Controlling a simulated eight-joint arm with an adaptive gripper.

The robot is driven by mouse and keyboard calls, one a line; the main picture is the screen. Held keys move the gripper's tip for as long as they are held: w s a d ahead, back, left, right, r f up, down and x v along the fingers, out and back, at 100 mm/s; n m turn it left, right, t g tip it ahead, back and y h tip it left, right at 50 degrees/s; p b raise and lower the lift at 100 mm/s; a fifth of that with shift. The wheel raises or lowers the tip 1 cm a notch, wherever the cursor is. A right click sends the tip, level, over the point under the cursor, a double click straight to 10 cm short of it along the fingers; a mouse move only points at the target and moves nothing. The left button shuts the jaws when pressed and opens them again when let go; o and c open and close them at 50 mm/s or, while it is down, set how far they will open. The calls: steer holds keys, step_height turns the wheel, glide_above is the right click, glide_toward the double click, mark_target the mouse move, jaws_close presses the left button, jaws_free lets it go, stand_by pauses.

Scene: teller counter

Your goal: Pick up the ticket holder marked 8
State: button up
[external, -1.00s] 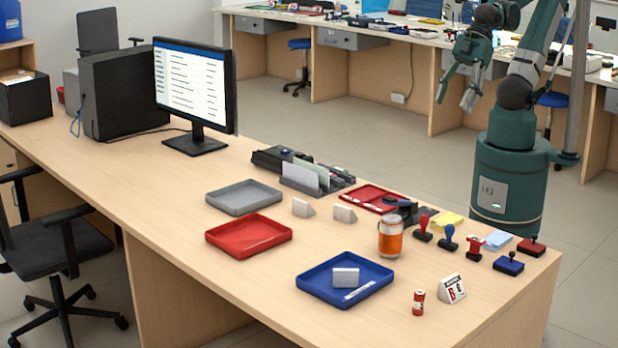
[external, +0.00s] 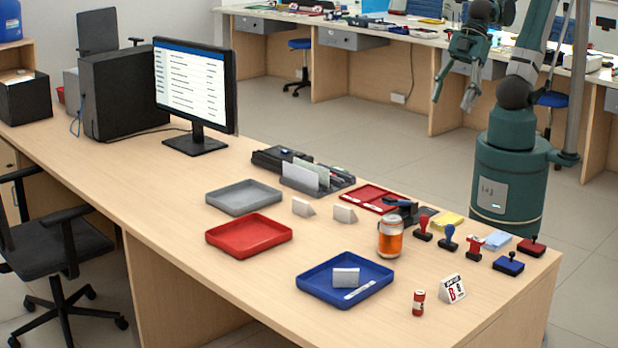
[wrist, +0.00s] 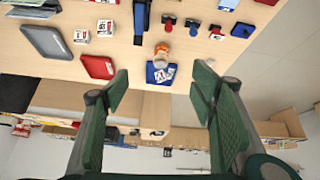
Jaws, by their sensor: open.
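Several small tent-shaped ticket holders stand on the counter. One at the front right (external: 452,289) shows a red and black mark, which I cannot read for certain. Two more stand near the middle, a left one (external: 302,207) and a right one (external: 344,214), with plain backs to the external view. Their printed faces show in the wrist view, one (wrist: 105,28) beside the other (wrist: 81,36), too small to read. Another holder (external: 345,277) is in the blue tray (external: 313,285). My gripper (external: 452,100) is open and empty, beyond the counter's far side, apart from every holder.
A jar with orange contents (external: 390,238) stands near the blue tray. A small red can (external: 418,302) is beside the front-right holder. Stamps (external: 448,238) and ink pads (external: 509,263) line the right end. Red (external: 248,235) and grey (external: 243,197) trays lie left.

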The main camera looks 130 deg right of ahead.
steer(key=w+a+n+g, duration=0.2)
steer(key=w+a+n, duration=0.25)
steer(key=w, duration=0.65)
steer(key=n+g+b, duration=0.1)
steer(key=n+g, duration=0.3)
steer(key=n, duration=0.7)
glide_above(453, 283)
steer(key=f, duration=2.6)
steer(key=shift+s+d+f, duration=0.1)
steer(key=shift+d+f, duration=0.1)
steer(key=shift+d, duration=0.05)
steer(key=shift+a+f+g, duration=0.3)
steer(key=shift+f, duration=0.25)
steer(key=shift+f+b, duration=0.35)
steer(key=shift+f, duration=0.95)
